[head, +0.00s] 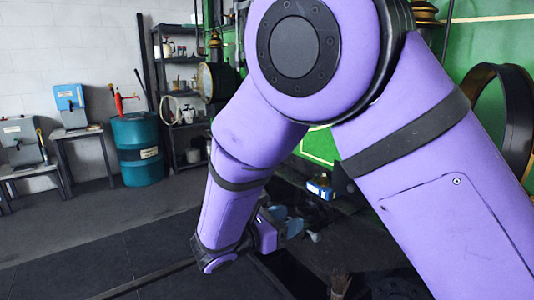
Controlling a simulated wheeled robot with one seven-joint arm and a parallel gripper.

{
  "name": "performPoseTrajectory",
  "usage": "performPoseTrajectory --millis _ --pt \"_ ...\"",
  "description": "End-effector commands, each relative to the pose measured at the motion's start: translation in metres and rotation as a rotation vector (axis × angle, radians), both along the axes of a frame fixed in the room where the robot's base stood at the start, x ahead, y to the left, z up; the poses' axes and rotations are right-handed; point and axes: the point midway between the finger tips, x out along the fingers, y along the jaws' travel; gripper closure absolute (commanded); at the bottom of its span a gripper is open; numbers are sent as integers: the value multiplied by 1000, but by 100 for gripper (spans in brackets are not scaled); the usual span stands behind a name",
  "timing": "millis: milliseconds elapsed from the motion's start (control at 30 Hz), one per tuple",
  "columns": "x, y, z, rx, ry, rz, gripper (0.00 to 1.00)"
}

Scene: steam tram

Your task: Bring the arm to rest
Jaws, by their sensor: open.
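My purple arm (235,190) fills the middle and right of the head view. It is bent, with a large round joint at the top and a forearm reaching down toward the lower middle. A short purple wrist part (265,234) shows behind the forearm's lower end. I see nothing held.
A green tram side (490,45) with a round dark-rimmed opening stands at right. A small blue-and-white box (320,188) is behind the arm. At left are a teal drum (138,150), a shelf rack and small tables. The dark floor at left is clear.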

Motion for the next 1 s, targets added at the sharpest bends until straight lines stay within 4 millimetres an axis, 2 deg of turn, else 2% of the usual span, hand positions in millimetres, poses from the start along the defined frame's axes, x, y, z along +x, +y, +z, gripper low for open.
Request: performPoseTrajectory --millis 267,567,767,1000 --pt "0 -30 15 101 -5 -88 50" --pt "-9 -83 40 297 -27 -247 50" --pt "-30 -138 65 535 -81 -434 50" --pt "-67 -193 90 844 -191 -662 50"
